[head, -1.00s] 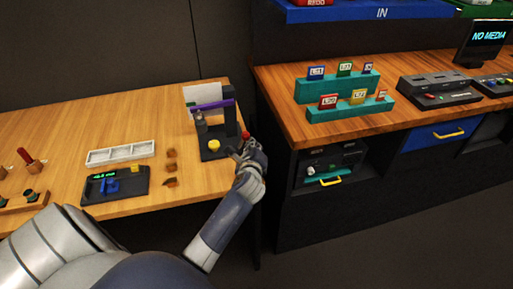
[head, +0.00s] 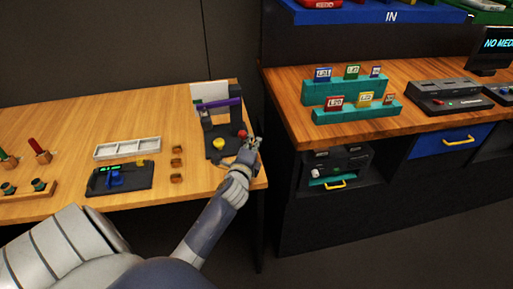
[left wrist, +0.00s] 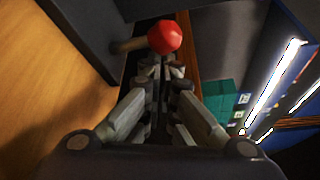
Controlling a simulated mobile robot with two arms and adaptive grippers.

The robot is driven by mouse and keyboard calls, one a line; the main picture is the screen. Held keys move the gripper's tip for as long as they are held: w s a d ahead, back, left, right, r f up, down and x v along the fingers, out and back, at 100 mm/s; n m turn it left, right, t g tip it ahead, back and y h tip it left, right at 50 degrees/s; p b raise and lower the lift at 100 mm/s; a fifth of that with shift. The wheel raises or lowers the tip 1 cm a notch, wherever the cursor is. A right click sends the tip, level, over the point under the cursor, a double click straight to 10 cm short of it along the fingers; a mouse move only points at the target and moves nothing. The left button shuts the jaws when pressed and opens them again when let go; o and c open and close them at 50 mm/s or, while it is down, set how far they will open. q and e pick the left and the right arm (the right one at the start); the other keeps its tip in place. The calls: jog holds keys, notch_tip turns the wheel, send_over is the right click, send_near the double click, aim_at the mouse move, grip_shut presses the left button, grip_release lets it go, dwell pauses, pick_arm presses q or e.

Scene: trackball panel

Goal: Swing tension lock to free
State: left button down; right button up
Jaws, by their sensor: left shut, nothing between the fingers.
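The dark trackball panel (head: 212,153) stands at the right end of the wooden table, with a purple bar (head: 221,104) across its top and a yellow ball (head: 218,143) on its base. A red knob (head: 242,134) is at its right side. In the left wrist view the red knob (left wrist: 165,37) sits on a short brownish lever (left wrist: 129,45) coming out of the dark panel. My left gripper (head: 254,142) is shut and empty, just right of the knob. Its fingertips (left wrist: 165,68) are close to the knob; I cannot tell whether they touch.
A white tray (head: 127,149), a dark box with a blue part (head: 122,184) and several small brown blocks (head: 177,163) lie left of the panel. A second bench with teal racks (head: 345,114) stands to the right, beyond a gap. Open table lies in front of the blocks.

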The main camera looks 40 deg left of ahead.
pick_arm(q)
jog(key=shift+s+a+n+t+b, duration=0.3)
jog(key=shift+n+t+b, duration=0.1)
jog(key=shift+n+b, duration=0.25)
jog(key=shift+s+a+r+n+t, duration=0.1)
jog(key=shift+s+a+n+t, duration=0.15)
jog(key=shift+n, duration=0.4)
jog(key=shift+s+a+r, duration=0.1)
jog(key=shift+r, duration=0.1)
jog(key=shift+s, duration=0.1)
jog(key=shift+f, duration=0.1)
